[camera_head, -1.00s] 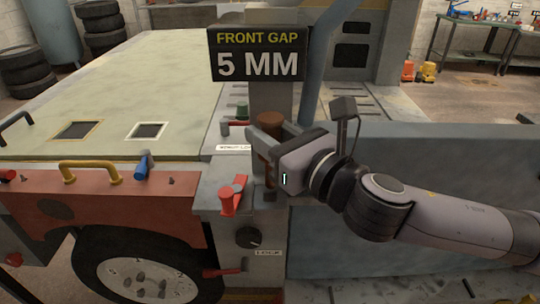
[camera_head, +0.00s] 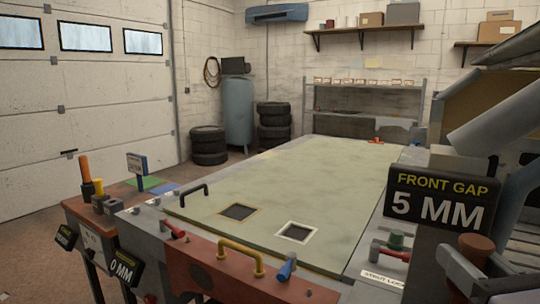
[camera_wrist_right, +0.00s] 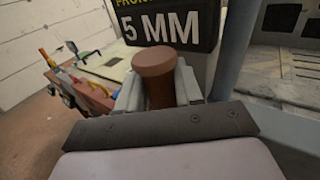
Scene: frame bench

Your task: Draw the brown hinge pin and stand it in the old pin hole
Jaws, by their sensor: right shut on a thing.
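The brown hinge pin (camera_head: 477,246) shows at the right edge of the head view, upright, with its wide round head on top. In the right wrist view, the pin (camera_wrist_right: 155,85) stands between the two fingers of my right gripper (camera_wrist_right: 160,98), which is shut on it below the head. In the head view, the right gripper (camera_head: 468,268) shows only in part. The pin's lower end is hidden, so I cannot tell how deep it sits. I cannot make out which opening is the old pin hole. My left gripper is not in view.
A "FRONT GAP 5 MM" sign (camera_head: 443,198) stands right behind the pin. A pale flat panel (camera_head: 300,195) with two square openings fills the middle. At the left are an orange peg (camera_head: 85,168), a yellow peg (camera_head: 99,187) and a "0 MM" sign (camera_head: 122,267). A strut (camera_head: 500,110) slants at right.

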